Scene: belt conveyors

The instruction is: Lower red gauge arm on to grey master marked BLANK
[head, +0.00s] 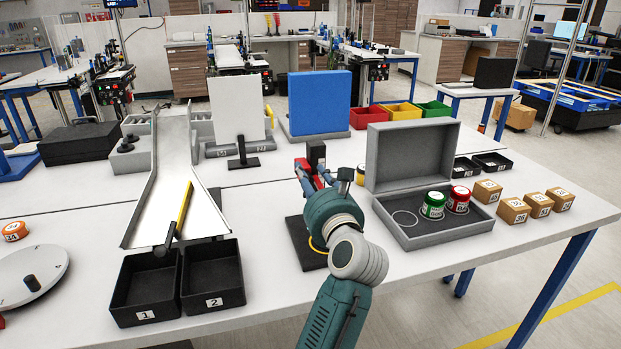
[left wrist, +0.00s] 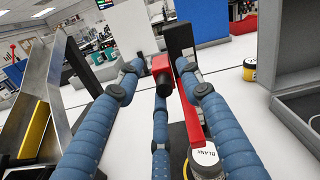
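The red gauge arm (left wrist: 189,108) runs from the black post (left wrist: 180,38) toward the near side, its near end by the master in the picture. A red block with a dark round end sits at the post. The grey master marked BLANK (left wrist: 204,157) is low in the left wrist view, partly behind a finger; I cannot tell whether the arm touches it. My left gripper (left wrist: 158,68) has its blue fingers spread around the red block, with a gap on the left. In the head view my left gripper (head: 316,177) hides most of the gauge. My right gripper is out of view.
A black base plate (head: 298,243) lies under the gauge. A metal chute (head: 150,190) and black bins 1 and 2 (head: 212,300) stand left. An open grey case (head: 440,236) with green and red cans is right, beside several numbered boxes. A blue panel (head: 320,101) stands behind.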

